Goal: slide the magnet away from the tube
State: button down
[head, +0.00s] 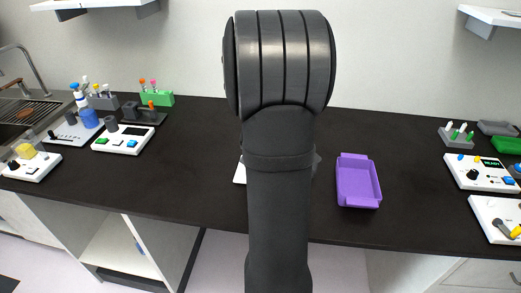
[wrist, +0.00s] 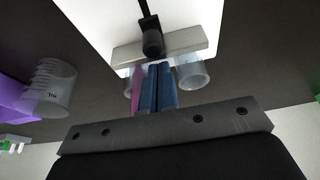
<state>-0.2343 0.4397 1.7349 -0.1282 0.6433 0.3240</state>
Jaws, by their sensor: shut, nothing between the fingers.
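In the wrist view a pale bar (wrist: 190,39) with a dark round knob (wrist: 152,42) and a thin dark rod lies across a white device (wrist: 185,12). I cannot tell for sure which of these parts is the magnet. A clear tube (wrist: 192,73) is just right of my fingers, and a pink piece (wrist: 136,84) with more clear plastic is just left. My gripper (wrist: 158,68) is shut with nothing between its fingers, their tips close to the bar below the knob; contact cannot be told. In the head view my arm hides most of the white device (head: 239,173).
A purple tray (head: 358,182) is right of my arm, and a clear graduated cup (wrist: 52,86) is at the left in the wrist view. White instruments stand left (head: 123,138) and right (head: 480,172) on the dark bench. Bare bench (head: 190,160) lies left of my arm.

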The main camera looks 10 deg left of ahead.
dwell(0.3)
jog(key=shift+s, duration=2.45)
jog(key=v, duration=1)
jog(key=shift+w, duration=0.15)
jog(key=x, duration=1)
jog(key=shift+f, duration=0.2)
jog(key=shift+w+r, duration=0.15)
jog(key=shift+w, duration=1.2)
